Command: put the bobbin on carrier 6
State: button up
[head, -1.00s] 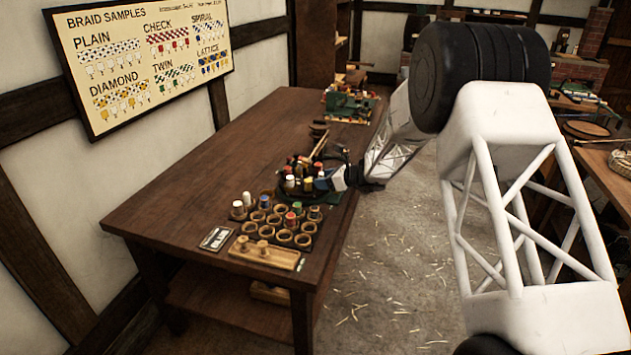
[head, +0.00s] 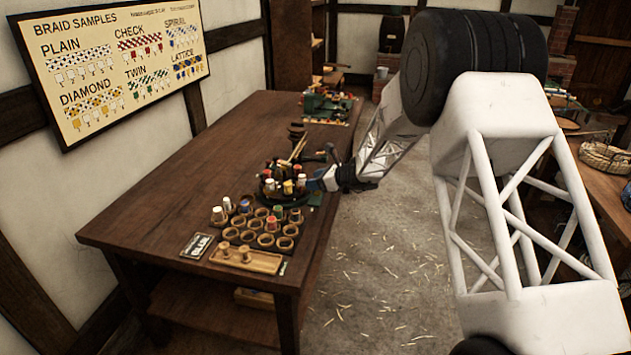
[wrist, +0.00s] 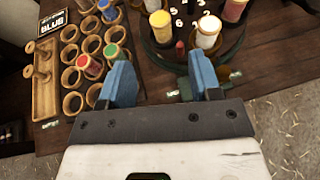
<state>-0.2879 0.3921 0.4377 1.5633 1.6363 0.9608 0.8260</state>
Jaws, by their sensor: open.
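My gripper (wrist: 162,68) is open, with two blue fingers apart and nothing seen between them. In the head view my gripper (head: 318,184) is at the right side of the round braiding stand (head: 268,196). The stand's dark numbered ring (wrist: 150,50) is at the top of the wrist view. A 6 is legible there, between a yellow bobbin (wrist: 160,25) and a white bobbin (wrist: 207,32). The white bobbin is beyond my right finger. Which carrier the 6 marks, and which bobbin the task means, I cannot tell. A small red piece (wrist: 180,47) shows near the ring's edge.
Left of my gripper is a rack of round cups (wrist: 72,78), some holding bobbins, including red (wrist: 90,66) and green (wrist: 114,54). A wooden peg tray (wrist: 46,90) and a card reading BLUE (wrist: 53,22) lie beyond. The table's left part (head: 170,190) is clear.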

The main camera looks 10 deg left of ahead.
dwell(0.3)
jog(key=s+d+r+n+g+h, duration=0.1)
jog(key=s+d+r+n+h, duration=0.35)
jog(key=s+d+r, duration=0.75)
jog(key=s+d+r+n+g+h, duration=0.1)
jog(key=s+d+r+n, duration=0.8)
jog(key=s, duration=0.6)
jog(key=s+d+n+h, duration=0.2)
jog(key=s+d, duration=0.4)
jog(key=s, duration=0.4)
jog(key=s+d+n+t+h, duration=0.1)
jog(key=s+d+n+h, duration=0.1)
jog(key=s+d, duration=0.5)
jog(key=s+d+n+t+h, duration=0.1)
jog(key=s+d+h, duration=0.3)
jog(key=s, duration=0.9)
jog(key=d+n, duration=0.1)
jog(key=d, duration=0.2)
jog(key=shift+s+f, duration=0.15)
jog(key=shift+f, duration=0.2)
jog(key=shift+d+n, duration=0.1)
jog(key=shift+n, duration=0.15)
jog(key=shift+w+v, duration=0.2)
jog(key=shift+v, duration=0.65)
jog(key=shift+w+v, duration=0.15)
jog(key=shift+v, duration=0.65)
jog(key=shift+w+v, duration=0.2)
jog(key=shift+v, duration=0.65)
jog(key=shift+r, duration=0.1)
